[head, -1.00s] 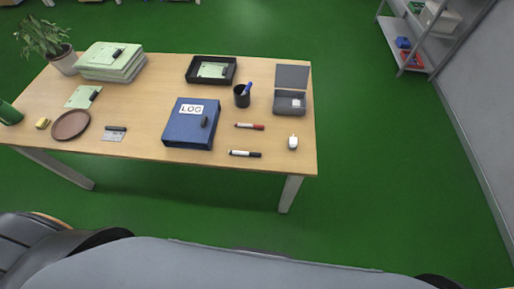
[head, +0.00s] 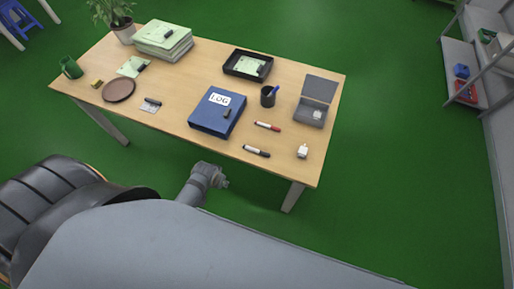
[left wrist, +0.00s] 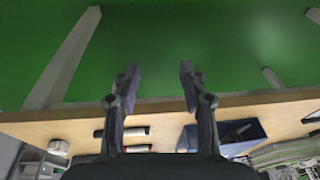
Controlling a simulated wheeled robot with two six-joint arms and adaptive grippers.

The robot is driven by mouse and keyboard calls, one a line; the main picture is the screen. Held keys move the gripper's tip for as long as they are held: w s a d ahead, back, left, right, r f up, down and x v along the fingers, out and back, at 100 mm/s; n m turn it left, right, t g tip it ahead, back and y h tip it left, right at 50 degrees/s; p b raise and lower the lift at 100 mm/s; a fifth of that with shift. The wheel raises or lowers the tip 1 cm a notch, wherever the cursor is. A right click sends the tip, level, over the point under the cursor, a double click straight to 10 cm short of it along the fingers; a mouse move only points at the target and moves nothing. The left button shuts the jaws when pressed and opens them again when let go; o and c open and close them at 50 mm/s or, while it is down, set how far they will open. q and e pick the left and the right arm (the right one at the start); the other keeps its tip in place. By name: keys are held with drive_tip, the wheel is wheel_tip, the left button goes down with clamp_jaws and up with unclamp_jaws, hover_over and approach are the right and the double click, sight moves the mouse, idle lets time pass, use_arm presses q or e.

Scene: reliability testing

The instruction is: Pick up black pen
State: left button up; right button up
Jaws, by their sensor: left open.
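The black pen (head: 256,151), a white marker with a black end, lies near the table's front edge, right of the blue LOG binder (head: 218,112). In the left wrist view the pen (left wrist: 136,131) lies just past the table edge, partly covered by a finger. My left gripper (left wrist: 160,70) is open and empty, its fingertips over the green floor in that picture and apart from the pen. In the head view a grey arm part of mine shows in front of the table; its fingers cannot be made out. My right gripper is not in view.
A red marker (head: 267,126) lies just behind the black pen. A pen cup (head: 268,97), an open grey case (head: 311,112) and a small white object (head: 303,151) are nearby. A black tray (head: 248,65) stands farther back. The floor before the table is clear.

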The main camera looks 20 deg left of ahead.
use_arm(q)
drive_tip(key=w+d+r+n+p, duration=0.1)
drive_tip(key=w+r+n+p, duration=0.15)
drive_tip(key=r, duration=1.05)
drive_tip(key=n+g+h+p, duration=0.1)
drive_tip(key=n+g+p, duration=0.15)
drive_tip(key=n, duration=1.25)
hover_over(261, 152)
drive_tip(key=b, duration=0.1)
wheel_tip(261, 152, down, 4)
wheel_tip(261, 152, down, 5)
drive_tip(key=b, duration=0.5)
drive_tip(key=shift+w+r, duration=0.1)
drive_tip(key=shift+r, duration=0.2)
wheel_tip(261, 152, down, 6)
drive_tip(key=b, duration=0.6)
drive_tip(key=shift+r+b, duration=0.25)
drive_tip(key=shift+b, duration=0.1)
drive_tip(key=shift+r, duration=0.25)
drive_tip(key=shift+c, duration=0.5)
clamp_jaws()
